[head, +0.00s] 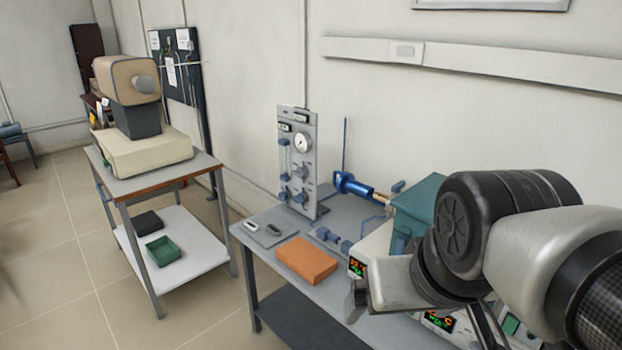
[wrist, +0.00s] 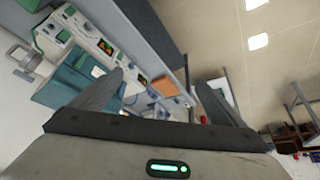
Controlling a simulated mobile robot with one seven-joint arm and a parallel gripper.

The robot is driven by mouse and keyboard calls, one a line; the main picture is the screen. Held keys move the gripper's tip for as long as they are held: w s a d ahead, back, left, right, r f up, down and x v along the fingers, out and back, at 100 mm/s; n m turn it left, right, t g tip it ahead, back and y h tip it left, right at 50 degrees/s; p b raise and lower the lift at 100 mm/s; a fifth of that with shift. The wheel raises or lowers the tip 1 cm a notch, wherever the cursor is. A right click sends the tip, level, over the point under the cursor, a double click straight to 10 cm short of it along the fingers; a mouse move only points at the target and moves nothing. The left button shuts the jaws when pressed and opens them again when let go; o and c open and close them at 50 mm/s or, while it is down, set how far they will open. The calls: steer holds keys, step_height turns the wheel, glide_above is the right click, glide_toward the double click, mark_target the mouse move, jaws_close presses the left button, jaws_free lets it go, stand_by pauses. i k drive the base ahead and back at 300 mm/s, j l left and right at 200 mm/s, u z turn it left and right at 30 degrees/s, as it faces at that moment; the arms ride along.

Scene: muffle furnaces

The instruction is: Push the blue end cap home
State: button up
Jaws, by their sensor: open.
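The blue end cap (head: 344,181) sits at the near-left end of a brass-coloured tube (head: 376,194) beside the teal furnace (head: 420,204). How far it is seated on the tube cannot be told. My gripper (wrist: 160,82) is open and empty in the wrist view, its two dark fingers spread apart. In the head view my gripper (head: 356,300) hangs in front of the bench, well apart from the cap and nearer the camera. My arm hides much of the furnace. I cannot make out the cap clearly in the wrist view.
An orange brick (head: 306,260) and a small grey tray (head: 263,231) lie on the bench's left part. A gauge panel (head: 297,160) stands left of the cap, with a thin blue rod (head: 345,143) upright behind. A separate cart (head: 165,177) stands left, across open floor.

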mark_target(346, 184)
steer(key=i+j+z, duration=0.1)
steer(key=z, duration=0.55)
steer(key=i+j+z, duration=0.1)
steer(key=j+z, duration=0.15)
steer(key=i+j+z, duration=0.1)
steer(key=j+z, duration=0.45)
steer(key=j, duration=0.15)
steer(key=i+j, duration=0.1)
steer(key=j, duration=0.65)
steer(key=i+j+z, duration=0.15)
steer(key=j, duration=1.3)
steer(key=i+z, duration=0.05)
